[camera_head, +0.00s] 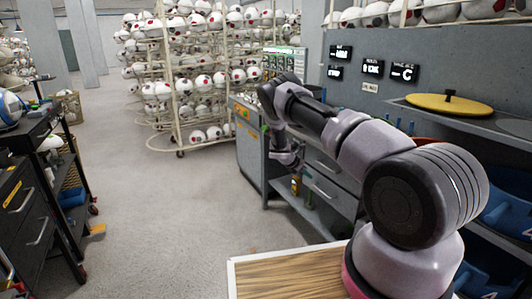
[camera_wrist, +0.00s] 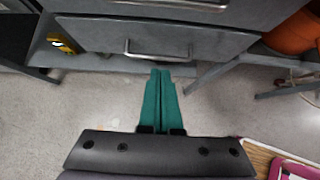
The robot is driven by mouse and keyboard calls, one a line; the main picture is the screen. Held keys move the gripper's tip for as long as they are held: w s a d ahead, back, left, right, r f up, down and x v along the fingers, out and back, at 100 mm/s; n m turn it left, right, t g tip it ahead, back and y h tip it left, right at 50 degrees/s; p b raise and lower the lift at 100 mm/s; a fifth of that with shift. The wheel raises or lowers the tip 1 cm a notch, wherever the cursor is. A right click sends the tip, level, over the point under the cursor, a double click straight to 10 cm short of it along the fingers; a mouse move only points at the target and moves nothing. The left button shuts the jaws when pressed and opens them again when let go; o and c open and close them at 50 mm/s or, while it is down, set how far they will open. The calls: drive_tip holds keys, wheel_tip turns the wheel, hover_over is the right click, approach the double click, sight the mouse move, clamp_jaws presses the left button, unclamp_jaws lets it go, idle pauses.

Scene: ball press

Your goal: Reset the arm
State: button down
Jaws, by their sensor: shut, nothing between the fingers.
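My arm reaches out from the wooden-topped base at the lower right of the head view, bending forward and then down. My gripper (camera_head: 290,160) hangs at its far end, in front of the grey drawer bench (camera_head: 333,188). In the wrist view my gripper (camera_wrist: 161,72) shows its two green fingers pressed together, with nothing between them. The fingers point toward a grey drawer front with a metal handle (camera_wrist: 160,54). They appear apart from the drawer, over the concrete floor.
Racks of white balls (camera_head: 190,80) stand at the back. A yellow disc (camera_head: 449,104) lies on the bench at right. A dark tool cart (camera_head: 38,190) stands at left. The floor (camera_head: 165,215) between is clear. An orange object (camera_wrist: 293,34) shows at right.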

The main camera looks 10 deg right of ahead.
drive_tip(key=s+a+r+m+y, duration=0.15)
drive_tip(key=r+m, duration=0.25)
drive_tip(key=r, duration=0.7)
drive_tip(key=s+r+m+y, duration=0.15)
drive_tip(key=r+m, duration=0.25)
drive_tip(key=r, duration=0.8)
drive_tip(key=s+a+r+m+y, duration=0.1)
drive_tip(key=s+r+m, duration=0.4)
drive_tip(key=r, duration=0.4)
drive_tip(key=s+a+r+m+y, duration=0.2)
drive_tip(key=s+r, duration=0.4)
drive_tip(key=r, duration=0.3)
drive_tip(key=s+a+r+m+t+y, duration=0.1)
drive_tip(key=s+a+r+m, duration=0.2)
drive_tip(key=s, duration=0.8)
drive_tip(key=s+a+r+m+t+y, duration=0.2)
drive_tip(key=s+a+r+m, duration=0.1)
drive_tip(key=s, duration=0.8)
drive_tip(key=s+a+r+m+t+y, duration=0.1)
drive_tip(key=s+a+r+m, duration=0.3)
drive_tip(key=s+r, duration=0.3)
drive_tip(key=s, duration=0.4)
drive_tip(key=shift+m+y, duration=0.3)
drive_tip(key=shift+s, duration=0.1)
